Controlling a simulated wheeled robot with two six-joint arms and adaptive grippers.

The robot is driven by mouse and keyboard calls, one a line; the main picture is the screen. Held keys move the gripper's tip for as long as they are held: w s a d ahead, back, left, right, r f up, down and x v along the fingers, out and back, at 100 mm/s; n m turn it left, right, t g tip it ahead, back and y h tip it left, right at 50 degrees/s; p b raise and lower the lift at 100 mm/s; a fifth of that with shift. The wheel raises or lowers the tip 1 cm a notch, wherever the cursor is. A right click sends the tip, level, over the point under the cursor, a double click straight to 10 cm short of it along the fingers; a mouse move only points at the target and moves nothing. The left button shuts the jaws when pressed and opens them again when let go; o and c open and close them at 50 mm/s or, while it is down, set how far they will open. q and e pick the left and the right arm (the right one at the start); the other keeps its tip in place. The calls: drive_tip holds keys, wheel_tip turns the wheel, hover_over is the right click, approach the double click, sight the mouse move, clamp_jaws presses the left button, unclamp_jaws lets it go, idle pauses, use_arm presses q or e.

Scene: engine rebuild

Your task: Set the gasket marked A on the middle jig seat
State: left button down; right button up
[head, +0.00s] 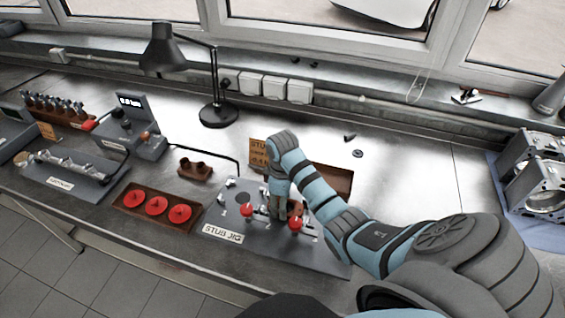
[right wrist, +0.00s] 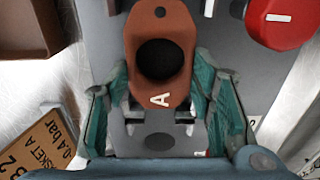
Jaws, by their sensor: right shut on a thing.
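The gasket marked A (right wrist: 160,75) is a reddish-brown plate with a large centre hole and a white letter A. In the right wrist view it sits between the green fingertips of my right gripper (right wrist: 162,103), which is shut on it. The grey stub jig (head: 225,222) lies below the gasket, and its plate also shows in the right wrist view (right wrist: 100,35). In the head view my right gripper (head: 284,207) is over the jig between two red knobs. The arm and gasket cover the jig's middle, and I cannot tell whether the gasket touches it. My left gripper is not in view.
Red knobs (head: 295,224) stand up from the jig close to my right gripper. A brown tray with red discs (head: 154,206) is to the left. A black desk lamp (head: 217,113) stands behind. A sign (right wrist: 45,140) lies beside the jig. The bench at back right is largely clear.

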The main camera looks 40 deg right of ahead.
drive_tip(key=o, duration=1.2)
drive_tip(key=shift+o, duration=0.2)
drive_tip(key=shift+r, duration=0.85)
